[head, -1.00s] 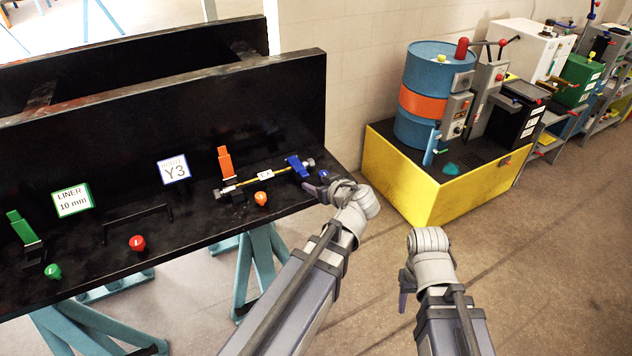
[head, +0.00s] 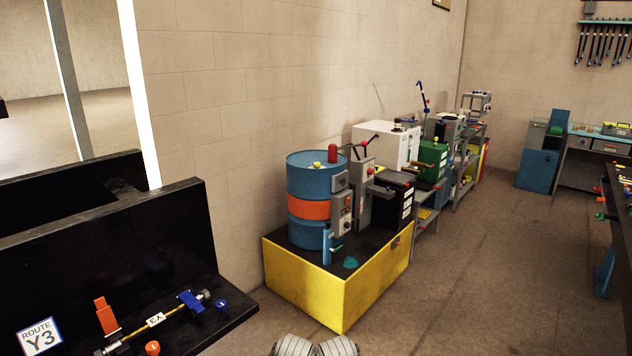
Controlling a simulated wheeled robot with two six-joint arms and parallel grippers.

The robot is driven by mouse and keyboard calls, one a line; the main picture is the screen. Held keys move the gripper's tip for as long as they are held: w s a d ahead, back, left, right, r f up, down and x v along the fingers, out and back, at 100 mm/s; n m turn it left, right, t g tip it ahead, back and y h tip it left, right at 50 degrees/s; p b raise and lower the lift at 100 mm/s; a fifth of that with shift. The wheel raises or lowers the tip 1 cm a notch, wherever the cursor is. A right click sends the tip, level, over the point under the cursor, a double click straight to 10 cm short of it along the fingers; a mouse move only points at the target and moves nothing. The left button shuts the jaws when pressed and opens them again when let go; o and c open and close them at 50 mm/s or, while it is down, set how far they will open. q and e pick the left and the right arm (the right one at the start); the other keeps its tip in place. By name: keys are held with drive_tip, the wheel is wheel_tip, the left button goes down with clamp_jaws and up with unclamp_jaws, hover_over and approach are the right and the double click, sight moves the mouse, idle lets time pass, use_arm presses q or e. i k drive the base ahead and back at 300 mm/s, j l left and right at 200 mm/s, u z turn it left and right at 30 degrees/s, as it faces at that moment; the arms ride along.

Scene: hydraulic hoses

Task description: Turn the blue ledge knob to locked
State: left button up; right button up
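The blue ledge knob (head: 221,306) sits at the front right end of the black ledge (head: 238,312), beside the blue clamp lever (head: 190,301). Nothing touches it. Its mark is too small for me to read its setting. A hose with a small white tag (head: 156,320) lies between the blue clamp and an orange clamp lever (head: 105,316). Only two rounded grey parts of my arms show at the bottom middle edge, to the right of the ledge. My gripper fingers are not visible.
An orange knob (head: 152,348) and a ROUTE Y3 sign (head: 39,337) are farther left on the ledge. A yellow plinth (head: 350,305) with a blue drum (head: 305,180) stands right of the ledge. Open floor (head: 490,270) lies to the right, before a bench with tools.

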sight(220, 304)
drive_tip(key=u, duration=2.75)
drive_tip(key=z, duration=2.05)
drive_tip(key=j+z, duration=0.25)
drive_tip(key=j, duration=0.15)
drive_tip(key=i, duration=0.15)
drive_tip(key=j, duration=0.05)
